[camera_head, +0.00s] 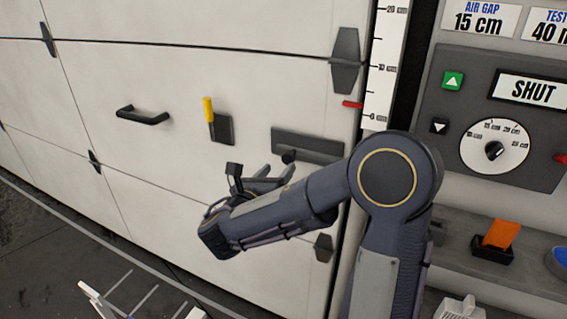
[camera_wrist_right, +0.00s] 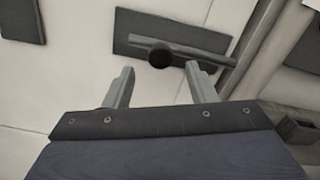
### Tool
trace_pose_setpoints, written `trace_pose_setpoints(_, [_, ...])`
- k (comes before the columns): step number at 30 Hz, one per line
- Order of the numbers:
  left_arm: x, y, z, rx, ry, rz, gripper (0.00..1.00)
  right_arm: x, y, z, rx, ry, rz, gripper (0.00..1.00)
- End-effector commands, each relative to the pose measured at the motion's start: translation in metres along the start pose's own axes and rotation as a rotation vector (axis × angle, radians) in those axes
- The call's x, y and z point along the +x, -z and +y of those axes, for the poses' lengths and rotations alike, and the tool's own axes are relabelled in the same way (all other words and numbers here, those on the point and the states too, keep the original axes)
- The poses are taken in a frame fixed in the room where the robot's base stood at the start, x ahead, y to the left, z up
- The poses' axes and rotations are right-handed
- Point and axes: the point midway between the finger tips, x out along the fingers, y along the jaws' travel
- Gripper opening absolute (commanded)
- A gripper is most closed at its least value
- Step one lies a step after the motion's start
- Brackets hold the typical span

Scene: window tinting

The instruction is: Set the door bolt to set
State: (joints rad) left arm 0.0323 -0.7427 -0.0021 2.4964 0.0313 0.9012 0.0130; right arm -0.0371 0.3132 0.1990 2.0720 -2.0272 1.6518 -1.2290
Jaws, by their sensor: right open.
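The door bolt is a dark horizontal plate (camera_head: 325,147) with a bar and a round black knob (camera_head: 289,157), mounted on the white panelled door (camera_head: 190,65). In the right wrist view, the knob (camera_wrist_right: 160,57) stands on the bar toward the middle of the plate (camera_wrist_right: 135,42). My right gripper (camera_head: 276,178) is open and empty, just below the knob in the head view. In the right wrist view, its fingers (camera_wrist_right: 160,75) stand either side of the knob's line, with the knob beyond and between the tips. Contact is not visible. My left gripper is not in view.
A yellow-handled lever (camera_head: 208,110) and a black pull handle (camera_head: 143,116) are on the door, left of the bolt. Right of the door are a ruler strip (camera_head: 385,60) and a control panel (camera_head: 455,110) reading SHUT. A shelf (camera_head: 463,235) holds an orange item (camera_head: 502,233).

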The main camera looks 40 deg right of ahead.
Motion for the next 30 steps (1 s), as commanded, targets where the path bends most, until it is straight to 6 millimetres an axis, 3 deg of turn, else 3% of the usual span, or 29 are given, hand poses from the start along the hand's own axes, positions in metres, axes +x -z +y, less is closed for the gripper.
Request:
trace_pose_setpoints(3, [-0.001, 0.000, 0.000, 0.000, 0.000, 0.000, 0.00, 0.022, 0.001, -0.002, 0.001, 0.006, 0.003, 0.51])
trace_pose_setpoints(9, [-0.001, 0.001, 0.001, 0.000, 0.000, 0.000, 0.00, 0.046, 0.000, -0.001, 0.002, 0.003, 0.002, 0.51])
trace_pose_setpoints(20, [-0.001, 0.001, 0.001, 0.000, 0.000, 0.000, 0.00, 0.053, 0.001, -0.001, 0.002, 0.000, 0.002, 0.51])
trace_pose_setpoints(30, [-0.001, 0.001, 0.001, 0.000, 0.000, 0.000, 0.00, 0.052, 0.001, -0.001, 0.002, 0.000, 0.002, 0.08])
